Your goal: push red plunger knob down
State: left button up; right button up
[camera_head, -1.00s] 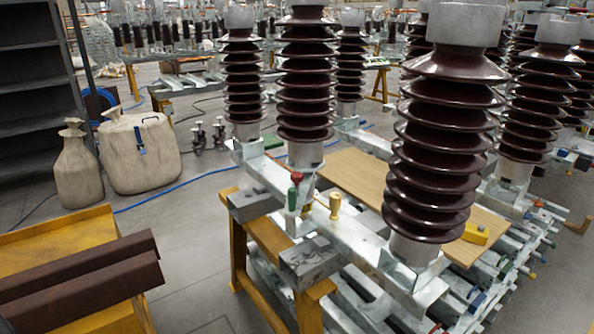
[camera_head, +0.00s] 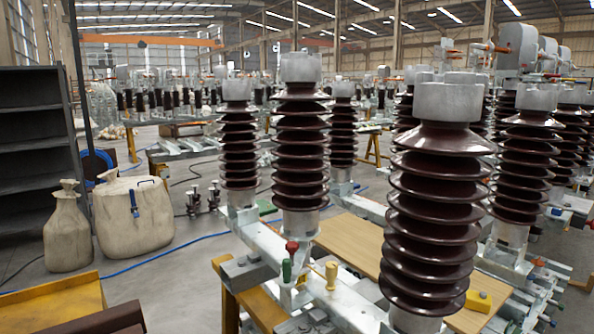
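A small red knob (camera_head: 292,247) stands upright on the near metal frame, at the foot of a brown ribbed insulator (camera_head: 301,150). A green handle (camera_head: 286,270) stands just in front of it, and a yellow handle (camera_head: 331,275) is to its right. I cannot tell how far the red knob is raised. Neither of my grippers shows in the head view.
A wooden board (camera_head: 345,240) lies behind the handles with a yellow block (camera_head: 479,300) at its right. A large insulator (camera_head: 433,220) stands close at right. Sacks (camera_head: 134,215) and a dark shelf (camera_head: 30,150) are at left. Grey floor lies between.

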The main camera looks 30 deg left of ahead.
aim_at(291, 247)
jog(key=k, duration=0.35)
jog(key=u, duration=0.65)
jog(key=i, duration=1.05)
jog(key=z, duration=0.7)
